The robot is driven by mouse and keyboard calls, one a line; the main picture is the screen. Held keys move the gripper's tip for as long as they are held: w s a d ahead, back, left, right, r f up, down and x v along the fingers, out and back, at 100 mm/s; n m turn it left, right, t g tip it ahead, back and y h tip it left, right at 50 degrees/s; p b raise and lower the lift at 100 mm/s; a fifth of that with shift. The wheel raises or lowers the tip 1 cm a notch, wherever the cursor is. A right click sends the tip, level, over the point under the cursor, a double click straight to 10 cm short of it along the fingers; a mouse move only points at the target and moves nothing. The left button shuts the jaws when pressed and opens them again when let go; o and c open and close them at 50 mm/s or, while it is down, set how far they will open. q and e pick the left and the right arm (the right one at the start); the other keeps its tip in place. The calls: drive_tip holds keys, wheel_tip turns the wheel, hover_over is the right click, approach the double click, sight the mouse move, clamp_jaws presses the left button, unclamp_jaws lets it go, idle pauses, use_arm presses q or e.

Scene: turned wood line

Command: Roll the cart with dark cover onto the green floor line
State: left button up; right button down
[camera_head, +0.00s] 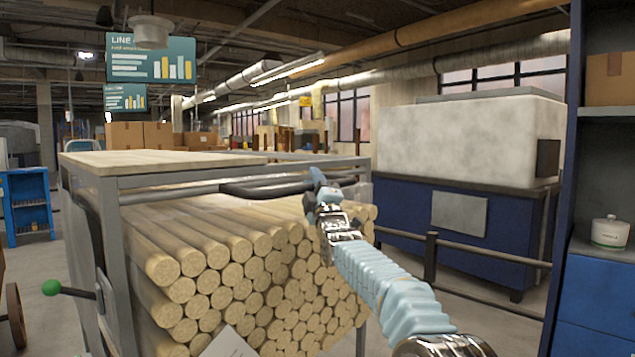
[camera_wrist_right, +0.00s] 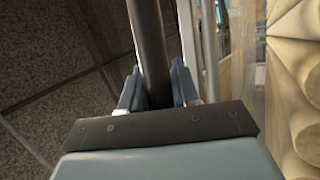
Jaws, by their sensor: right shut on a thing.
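A grey-framed cart (camera_head: 106,230) with a pale wooden top stands right in front of me, filled with stacked round wooden rods (camera_head: 235,265). A dark bar, the cart handle (camera_head: 255,188), runs across its near side below the top. My right gripper (camera_head: 318,182) is at the right part of this handle. In the right wrist view the dark handle (camera_wrist_right: 150,40) passes between the two fingers (camera_wrist_right: 158,88), which are shut on it. My left gripper is out of view. I see no dark cover other than the dark handle, and no green floor line.
A lever with a green knob (camera_head: 52,287) sticks out at the cart's left. A blue machine (camera_head: 400,210) with a dark rail post (camera_head: 431,258) stands at the right, beside blue shelving (camera_head: 600,285). A blue rack (camera_head: 27,205) is at far left. Some bare floor shows between.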

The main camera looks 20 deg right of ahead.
drive_tip(key=shift+w+a+f, duration=0.1)
drive_tip(key=shift+a, duration=0.05)
drive_tip(key=c, duration=0.9)
unclamp_jaws()
drive_tip(key=shift+w+a, duration=0.1)
drive_tip(key=shift+w, duration=0.05)
drive_tip(key=shift+s+f, duration=0.2)
drive_tip(key=shift+s, duration=0.05)
use_arm(q)
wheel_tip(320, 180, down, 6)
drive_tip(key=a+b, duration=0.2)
drive_tip(key=b, duration=0.4)
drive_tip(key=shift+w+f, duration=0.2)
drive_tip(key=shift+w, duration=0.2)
use_arm(e)
drive_tip(key=v, duration=1.3)
drive_tip(key=shift+s, duration=0.2)
